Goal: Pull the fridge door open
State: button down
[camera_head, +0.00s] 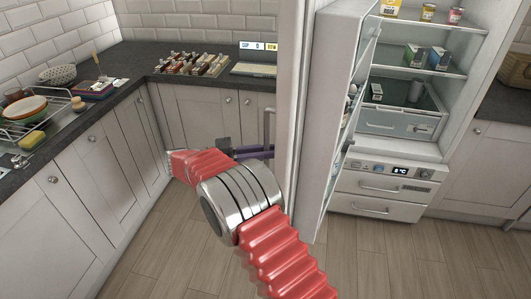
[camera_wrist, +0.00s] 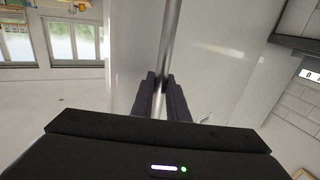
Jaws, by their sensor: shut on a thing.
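The white fridge (camera_head: 455,120) stands at the right of the head view, with lit shelves showing. Its door (camera_head: 328,110) stands wide open, swung out to the left of the cabinet. The metal bar handle (camera_head: 269,128) is on the door's outer face; it also shows in the wrist view (camera_wrist: 170,40), running up from between my fingers. My gripper (camera_head: 264,151) is shut on this handle, with a dark finger on each side in the wrist view (camera_wrist: 161,90). The part of the handle inside the grip is partly hidden.
Grey cabinets (camera_head: 90,185) with a dark worktop (camera_head: 140,65) line the left and back. A dish rack (camera_head: 40,118) and a tray of jars (camera_head: 192,64) stand on it. Fridge drawers (camera_head: 378,188) are shut. Wooden floor (camera_head: 390,260) is clear in front.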

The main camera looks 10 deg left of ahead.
aim_at(266, 123)
jog(key=shift+w+d+r, duration=0.15)
jog(key=shift+w+r, duration=0.05)
jog(key=shift+w, duration=0.05)
jog(key=c, duration=1.9)
grip_release()
jog(key=shift+c, duration=0.2)
jog(key=shift+o, duration=1.1)
jog(key=shift+f, duration=0.15)
jog(key=shift+s, duration=0.1)
notch_tip(266, 123, up, 10)
jog(key=shift+f, duration=0.1)
